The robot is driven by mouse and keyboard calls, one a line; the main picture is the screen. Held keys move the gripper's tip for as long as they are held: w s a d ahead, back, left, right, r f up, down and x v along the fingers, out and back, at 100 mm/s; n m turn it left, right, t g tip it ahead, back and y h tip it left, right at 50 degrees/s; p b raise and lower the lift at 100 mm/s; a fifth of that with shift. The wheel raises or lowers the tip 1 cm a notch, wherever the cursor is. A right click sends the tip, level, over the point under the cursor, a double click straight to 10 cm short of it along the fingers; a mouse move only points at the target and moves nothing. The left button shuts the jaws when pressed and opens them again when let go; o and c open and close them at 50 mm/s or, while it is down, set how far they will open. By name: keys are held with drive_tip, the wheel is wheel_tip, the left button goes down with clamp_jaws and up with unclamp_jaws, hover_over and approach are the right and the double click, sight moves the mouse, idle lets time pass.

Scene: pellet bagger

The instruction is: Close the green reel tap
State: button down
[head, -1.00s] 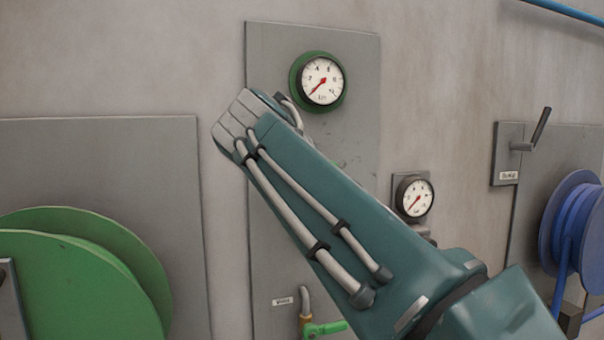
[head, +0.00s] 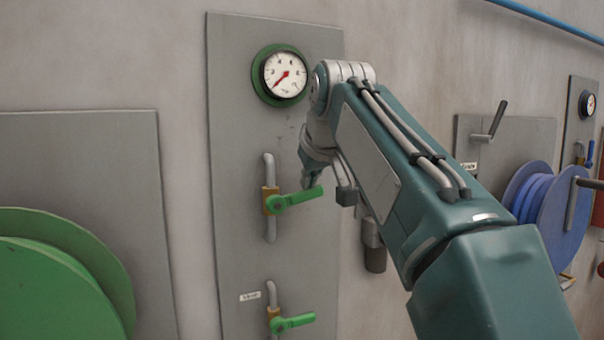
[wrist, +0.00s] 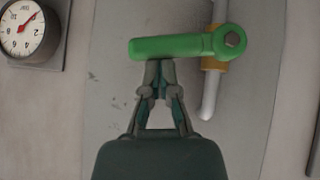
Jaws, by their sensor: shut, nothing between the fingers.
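The upper green tap (head: 290,201) has a green lever on a brass body in a vertical grey pipe. The lever lies nearly level and points right, across the pipe. It also shows in the wrist view as a green lever (wrist: 180,46). My gripper (wrist: 157,66) is shut and empty, with its fingertips at the lever's long edge towards the free end. In the head view my gripper (head: 308,182) is just above the lever's free end, partly hidden by my arm. I cannot tell whether the fingertips touch the lever.
A second green tap (head: 292,323), its lever also level, sits lower on the same grey panel (head: 228,170). A green-rimmed gauge (head: 280,75) is above. A green reel (head: 60,270) stands left and a blue reel (head: 550,205) right. A gauge (wrist: 28,28) shows inverted in the wrist view.

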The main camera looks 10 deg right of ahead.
drive_tip(key=shift+d+f, duration=0.3)
drive_tip(key=shift+f, duration=0.2)
drive_tip(key=shift+w+f, duration=0.1)
idle(0.5)
